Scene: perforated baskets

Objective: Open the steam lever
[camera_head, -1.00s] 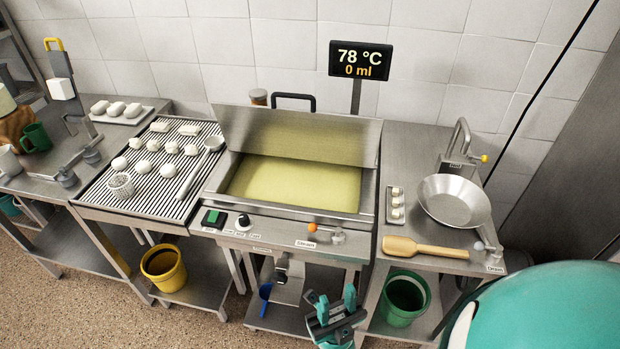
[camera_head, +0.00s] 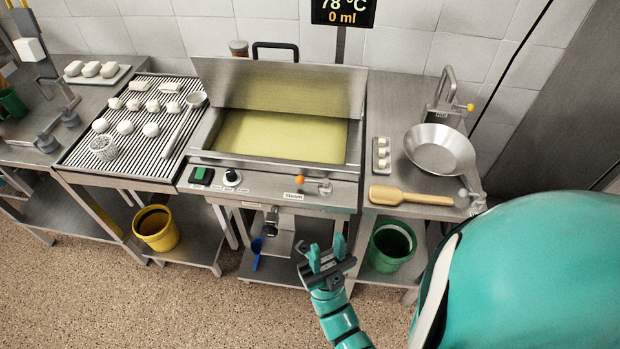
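The steam lever (camera_head: 312,183) is on the front panel of the vat (camera_head: 207,130), right of centre. It has an orange knob on its left end and a metal fitting on its right, above a label reading "Steam" (camera_head: 293,196). My gripper (camera_head: 326,252) is in front of and below the panel, apart from the lever. Its two teal fingers stand apart with nothing between them. The vat holds yellowish liquid, and its lid is raised at the back. The display (camera_head: 343,11) reads 78 °C and 0 ml, partly cut off.
A wooden paddle (camera_head: 410,195), metal bowl (camera_head: 440,150) and small tray (camera_head: 381,155) are on the right counter. A green bucket (camera_head: 392,246) stands below it. A ribbed drain table (camera_head: 85,155) with white pieces is at left, near a yellow bucket (camera_head: 156,228). The front floor is open.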

